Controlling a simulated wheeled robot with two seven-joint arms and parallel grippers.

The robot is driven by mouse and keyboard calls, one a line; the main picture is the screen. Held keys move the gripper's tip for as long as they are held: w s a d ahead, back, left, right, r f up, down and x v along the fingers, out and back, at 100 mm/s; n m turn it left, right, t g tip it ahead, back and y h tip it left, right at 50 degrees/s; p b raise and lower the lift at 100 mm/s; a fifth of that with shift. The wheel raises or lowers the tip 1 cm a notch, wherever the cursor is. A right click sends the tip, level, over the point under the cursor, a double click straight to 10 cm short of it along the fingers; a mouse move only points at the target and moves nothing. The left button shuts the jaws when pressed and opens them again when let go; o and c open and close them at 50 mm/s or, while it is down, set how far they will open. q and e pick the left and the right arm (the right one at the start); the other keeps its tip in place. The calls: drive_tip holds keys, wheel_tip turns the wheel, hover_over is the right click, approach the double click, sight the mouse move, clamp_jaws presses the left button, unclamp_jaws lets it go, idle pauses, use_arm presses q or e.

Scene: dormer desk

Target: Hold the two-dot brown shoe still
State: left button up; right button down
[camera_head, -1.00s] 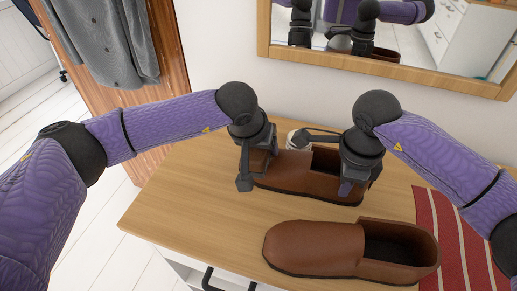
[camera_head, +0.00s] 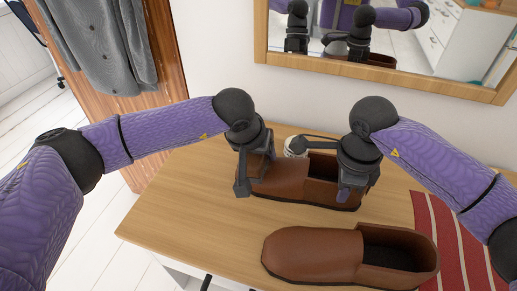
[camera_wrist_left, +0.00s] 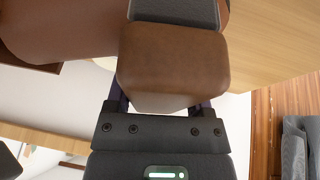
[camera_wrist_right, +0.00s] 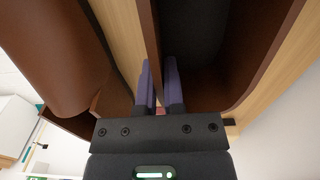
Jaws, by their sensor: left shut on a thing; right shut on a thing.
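A brown shoe (camera_head: 285,178) sits at the back of the desk, its toe to the left and its opening to the right. My left gripper (camera_head: 255,168) is shut around its toe; the toe (camera_wrist_left: 172,65) fills the jaws in the left wrist view. My right gripper (camera_head: 347,188) is at the shoe's open part; its fingers (camera_wrist_right: 160,85) pinch the shoe's side wall in the right wrist view. A second brown shoe (camera_head: 313,254) lies in front, apart from both grippers. I cannot make out any dots on either shoe.
A red striped cloth (camera_head: 453,245) lies at the desk's right. A small white object (camera_head: 294,147) stands behind the held shoe. A framed mirror (camera_head: 390,68) is on the wall behind. The desk's left part (camera_head: 175,215) is clear.

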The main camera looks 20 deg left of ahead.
use_arm(q)
drive_tip(key=r, duration=0.6)
drive_tip(key=shift+a, duration=0.35)
drive_tip(key=shift+f, duration=0.1)
drive_tip(key=shift+s+d+f, duration=0.1)
drive_tip(key=shift+d+f, duration=0.05)
drive_tip(key=shift+f, duration=1.05)
drive_tip(key=shift+s+d+f, duration=0.1)
drive_tip(key=shift+f, duration=1.1)
drive_tip(key=shift+f, duration=0.6)
